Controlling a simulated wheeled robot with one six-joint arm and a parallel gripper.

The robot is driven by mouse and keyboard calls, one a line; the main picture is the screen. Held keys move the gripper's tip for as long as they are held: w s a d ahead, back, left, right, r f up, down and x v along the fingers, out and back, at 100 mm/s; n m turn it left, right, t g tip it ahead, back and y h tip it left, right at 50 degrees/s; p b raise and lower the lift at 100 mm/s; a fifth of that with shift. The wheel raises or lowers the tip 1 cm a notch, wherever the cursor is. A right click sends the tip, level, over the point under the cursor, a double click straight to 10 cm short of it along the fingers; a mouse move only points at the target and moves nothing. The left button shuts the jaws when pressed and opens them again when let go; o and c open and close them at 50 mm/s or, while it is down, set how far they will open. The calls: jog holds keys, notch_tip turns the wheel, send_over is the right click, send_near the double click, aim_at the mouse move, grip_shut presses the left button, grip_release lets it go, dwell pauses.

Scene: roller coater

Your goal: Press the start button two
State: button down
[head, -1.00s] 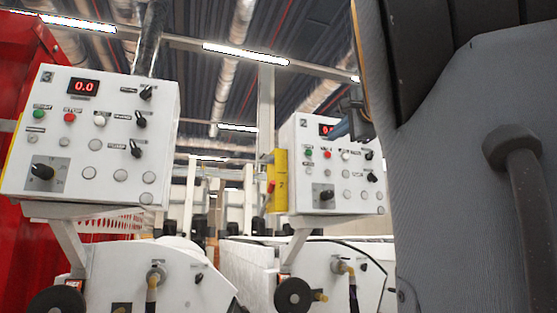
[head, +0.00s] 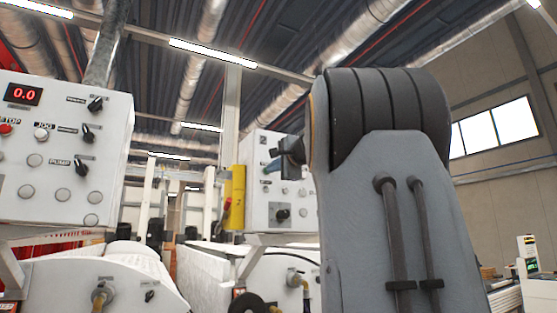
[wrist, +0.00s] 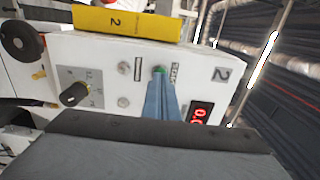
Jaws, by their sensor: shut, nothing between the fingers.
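The white control box 2 (head: 258,205) stands on the machine right of centre in the head view. It fills the middle of the wrist view (wrist: 105,60), seen turned, with the number 2 at its corner. The green start button (wrist: 159,69) shows just past my fingertips, beside a small label. My gripper (wrist: 160,78) is shut and empty, its blue fingers pointing at the green button. I cannot tell whether the tips touch it. In the head view my gripper (head: 267,168) is in front of the box's upper left part and hides the button there.
A red digital display (wrist: 201,113) is right of my fingers. A dark knob (wrist: 75,94) and a yellow plate marked 2 (wrist: 125,22) are nearby; the plate (head: 234,190) stands left of box 2. Another control box (head: 60,150) is at the far left.

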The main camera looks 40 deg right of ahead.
jog(key=shift+w, duration=0.35)
